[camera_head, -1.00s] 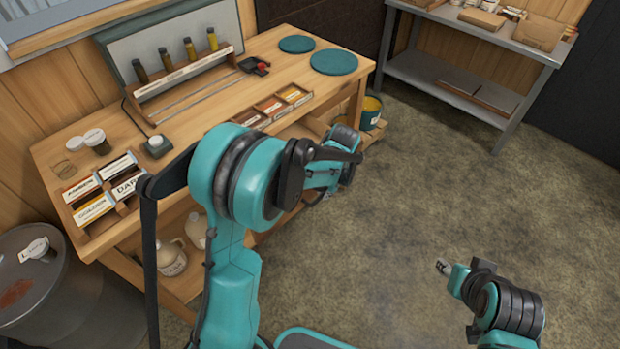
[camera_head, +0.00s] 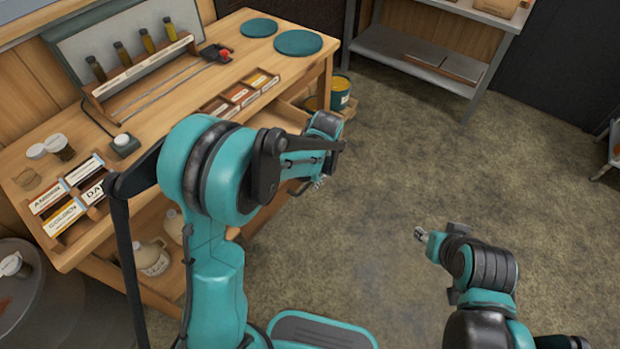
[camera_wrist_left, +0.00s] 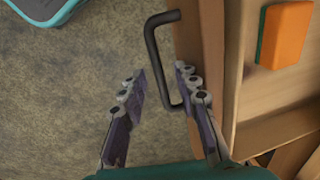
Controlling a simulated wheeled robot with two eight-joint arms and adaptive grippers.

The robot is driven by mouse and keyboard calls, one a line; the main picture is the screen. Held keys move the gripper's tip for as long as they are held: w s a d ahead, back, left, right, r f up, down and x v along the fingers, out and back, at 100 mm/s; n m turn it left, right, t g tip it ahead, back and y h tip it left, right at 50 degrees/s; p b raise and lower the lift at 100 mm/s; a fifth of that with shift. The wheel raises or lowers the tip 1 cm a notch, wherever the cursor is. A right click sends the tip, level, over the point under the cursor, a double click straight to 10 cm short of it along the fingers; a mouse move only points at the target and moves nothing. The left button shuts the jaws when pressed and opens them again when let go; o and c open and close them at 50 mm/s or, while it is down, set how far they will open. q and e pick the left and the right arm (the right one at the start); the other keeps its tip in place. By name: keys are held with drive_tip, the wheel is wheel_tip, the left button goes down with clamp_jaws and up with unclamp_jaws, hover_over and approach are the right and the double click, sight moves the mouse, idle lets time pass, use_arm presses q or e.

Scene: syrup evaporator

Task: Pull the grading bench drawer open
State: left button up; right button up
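The grading bench (camera_head: 160,150) stands at left. Its drawer (camera_head: 280,117) is part-way out, its pale interior showing beyond my left arm. In the left wrist view, the drawer front (camera_wrist_left: 212,70) carries a black bar handle (camera_wrist_left: 153,52). An orange block with a green edge (camera_wrist_left: 284,35) lies inside the drawer. My left gripper (camera_wrist_left: 160,80) is open, one finger on each side of the handle bar, with gaps visible. In the head view it is mostly hidden behind the forearm. My right gripper (camera_head: 420,234) is over open floor, too small to read.
Label trays (camera_head: 240,95), teal discs (camera_head: 298,43) and sample bottles (camera_head: 146,40) are on the bench top. A yellow-rimmed can (camera_head: 340,91) stands beside the bench. A metal table (camera_head: 420,65) is at the back.

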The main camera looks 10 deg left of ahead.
use_arm(q)
wheel_tip(320, 180, up, 12)
drive_tip(key=d, duration=0.2)
drive_tip(key=shift+s, duration=0.4)
drive_tip(key=shift+f, duration=0.1)
drive_tip(key=s+a+r+n+t+h, duration=0.1)
drive_tip(key=s+a+n+t, duration=0.1)
drive_tip(key=s, duration=0.6)
drive_tip(key=s+a+r+n+t+h, duration=0.1)
drive_tip(key=s+a+n+t, duration=0.1)
drive_tip(key=s, duration=0.7)
drive_tip(key=shift+s+a+r+n+t, duration=0.2)
drive_tip(key=shift+a+r+n+t, duration=0.1)
drive_tip(key=shift+a+t, duration=0.75)
drive_tip(key=shift+d, duration=0.2)
idle(0.7)
